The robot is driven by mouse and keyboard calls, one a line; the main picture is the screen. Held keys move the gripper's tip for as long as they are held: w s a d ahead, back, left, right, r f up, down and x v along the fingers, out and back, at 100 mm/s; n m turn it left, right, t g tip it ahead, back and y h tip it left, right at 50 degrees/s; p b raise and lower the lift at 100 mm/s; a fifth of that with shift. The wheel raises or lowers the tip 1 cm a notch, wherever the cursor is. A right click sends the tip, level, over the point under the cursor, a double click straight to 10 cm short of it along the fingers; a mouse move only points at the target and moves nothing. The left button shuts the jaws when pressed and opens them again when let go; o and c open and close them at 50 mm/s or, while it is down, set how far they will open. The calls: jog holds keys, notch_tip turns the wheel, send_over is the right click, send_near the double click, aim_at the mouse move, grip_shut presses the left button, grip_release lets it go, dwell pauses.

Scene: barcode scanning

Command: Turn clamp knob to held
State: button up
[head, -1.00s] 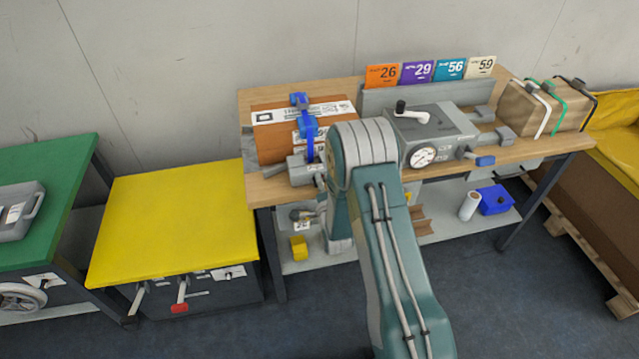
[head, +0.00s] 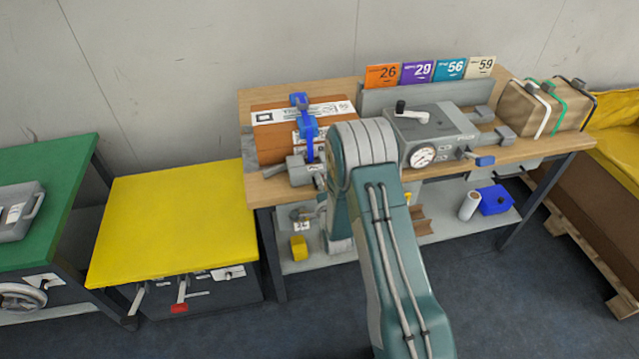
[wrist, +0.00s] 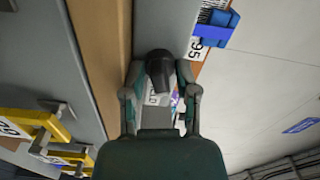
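The clamp knob (wrist: 160,73) is dark and rounded and shows in the wrist view, at the front of a grey clamp block. My gripper (wrist: 160,80) has one finger on each side of it, and the fingertips appear to rest against its sides. Part of a white label with dark letters shows just below the knob, mostly covered. In the head view the grey clamp block (head: 301,171) sits at the bench's front left, below a brown parcel (head: 277,139) with a blue clamp strap (head: 309,128). My arm hides the knob and gripper there.
A grey fixture with crank and gauge (head: 430,135) stands right of my arm on the wooden bench (head: 536,151). A strapped package (head: 530,108) is at the right end. The lower shelf (head: 440,226) holds small items. A yellow-topped cabinet (head: 175,220) stands left.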

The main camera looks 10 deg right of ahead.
jog(key=s, duration=1.2)
jog(key=shift+s, duration=0.2)
dwell(1.0)
notch_tip(320, 180, up, 10)
dwell(0.9)
jog(key=shift+o, duration=0.3)
jog(key=shift+f, duration=0.15)
